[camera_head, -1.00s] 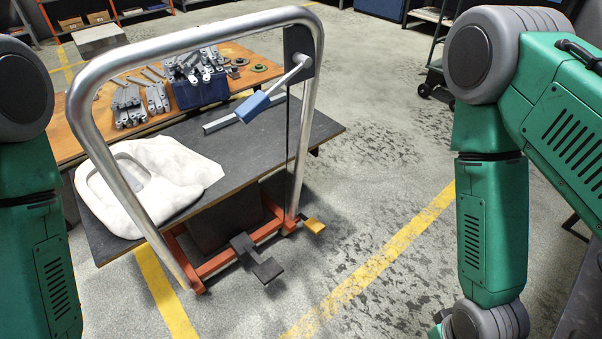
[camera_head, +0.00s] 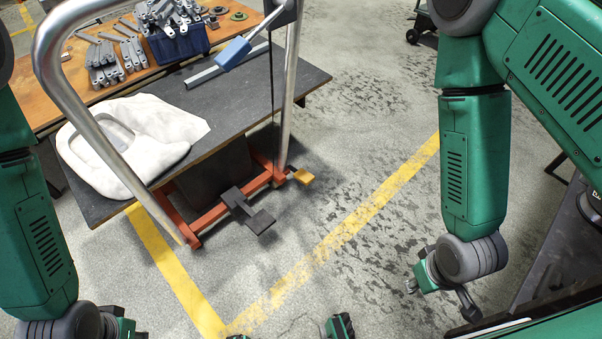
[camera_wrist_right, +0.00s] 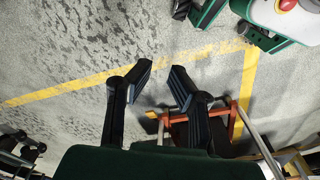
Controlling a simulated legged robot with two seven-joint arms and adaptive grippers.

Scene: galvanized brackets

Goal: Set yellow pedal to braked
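The yellow pedal (camera_head: 303,176) sticks out at the right end of the cart's orange base frame (camera_head: 208,218), near the floor. A small yellow patch of it shows in the right wrist view (camera_wrist_right: 152,115), between my fingers. A dark pedal (camera_head: 260,221) sits to its left. My right gripper (camera_head: 440,296) hangs below and to the right of the yellow pedal, well apart from it. In the right wrist view its two dark fingers (camera_wrist_right: 161,77) are spread with nothing between them. My left wrist is at the lower left edge; its fingers are cut off.
Behind stands a wooden table with grey brackets (camera_head: 115,57) and a blue bin (camera_head: 180,42). The floor right of the pedal is clear.

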